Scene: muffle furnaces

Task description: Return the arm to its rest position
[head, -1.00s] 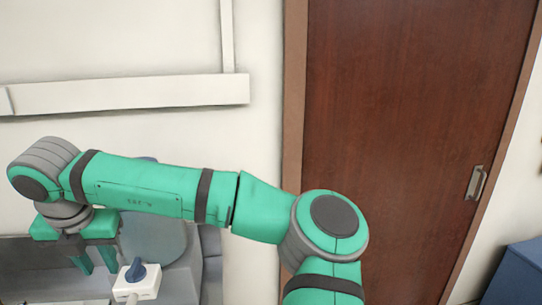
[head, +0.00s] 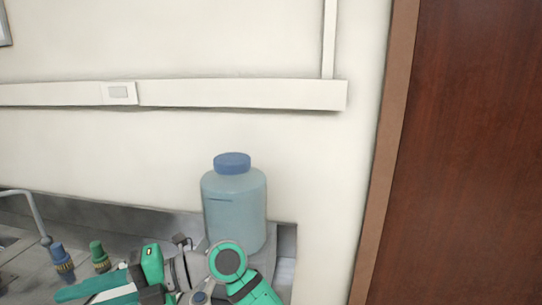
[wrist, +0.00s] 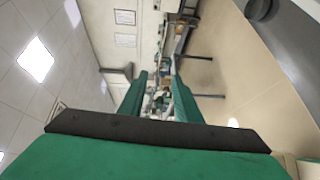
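My gripper (head: 78,296) points left, low in the picture, partly cut off by the lower edge. In the wrist view, the two green fingers of my gripper (wrist: 158,80) stand apart, with the distant room showing between them. Nothing is held between the fingers.
A large bluish bottle (head: 235,208) with a blue cap stands behind my arm by the wall. Blue (head: 62,262) and green (head: 100,257) taps stand left of it. A brown door (head: 470,150) is at right. The wrist view shows open floor (wrist: 225,90).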

